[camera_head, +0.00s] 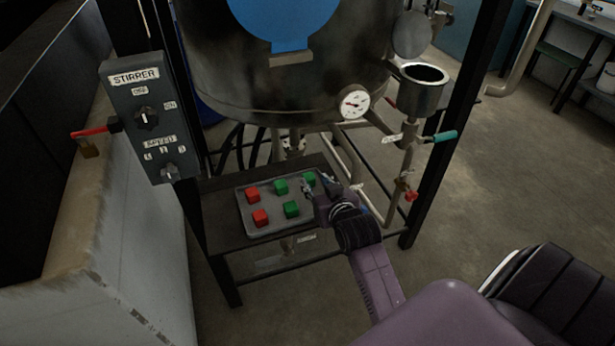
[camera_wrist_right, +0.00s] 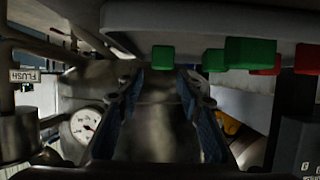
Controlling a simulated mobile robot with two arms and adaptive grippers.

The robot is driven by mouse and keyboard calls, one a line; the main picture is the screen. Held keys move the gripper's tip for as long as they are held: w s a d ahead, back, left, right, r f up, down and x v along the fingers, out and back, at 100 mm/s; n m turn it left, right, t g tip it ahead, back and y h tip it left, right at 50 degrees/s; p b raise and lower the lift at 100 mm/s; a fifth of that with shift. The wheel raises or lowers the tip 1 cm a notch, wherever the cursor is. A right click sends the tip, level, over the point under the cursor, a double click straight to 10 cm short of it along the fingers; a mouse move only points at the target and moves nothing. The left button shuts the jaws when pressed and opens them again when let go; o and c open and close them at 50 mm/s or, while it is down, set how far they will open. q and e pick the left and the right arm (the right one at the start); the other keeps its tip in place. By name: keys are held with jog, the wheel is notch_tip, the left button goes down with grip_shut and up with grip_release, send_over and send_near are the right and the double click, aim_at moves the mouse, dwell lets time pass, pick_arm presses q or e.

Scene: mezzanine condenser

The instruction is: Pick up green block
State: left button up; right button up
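Three green blocks sit on a grey tray (camera_head: 262,232). One green block (camera_head: 281,187) is at the back middle, another (camera_head: 291,209) at the front, and the third (camera_head: 310,178) at the back right, partly beside my right gripper (camera_head: 319,186). My right gripper is at the tray's right edge, next to the third block. In the right wrist view the picture is upside down. My right gripper (camera_wrist_right: 160,76) shows two fingers apart with nothing held, and a green block (camera_wrist_right: 162,57) appears just beyond the gap between the tips. My left gripper is not in view.
Two red blocks (camera_head: 253,194) (camera_head: 260,217) sit at the tray's left. The tray rests on a dark shelf (camera_head: 222,222) under a metal vessel (camera_head: 290,80). Frame posts, pipes and a red-handled valve (camera_head: 410,196) stand close by. A stirrer control box (camera_head: 150,118) is at left.

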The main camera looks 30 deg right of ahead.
aim_at(309, 177)
jog(key=x, duration=0.2)
jog(key=shift+w+f, duration=0.15)
jog(key=shift+w, duration=0.1)
jog(key=x, duration=0.2)
jog(key=shift+w+f+p, duration=0.2)
jog(key=shift+w+p, duration=0.1)
jog(key=shift+w, duration=0.05)
jog(key=shift+w+d+f, duration=0.1)
jog(key=shift+w+f, duration=0.1)
jog(key=shift+w, duration=0.15)
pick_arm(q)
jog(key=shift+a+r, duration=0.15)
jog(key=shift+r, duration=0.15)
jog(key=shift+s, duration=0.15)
pick_arm(e)
jog(key=shift+c, duration=0.6)
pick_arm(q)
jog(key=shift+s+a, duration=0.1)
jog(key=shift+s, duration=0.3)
pick_arm(e)
jog(key=c, duration=0.8)
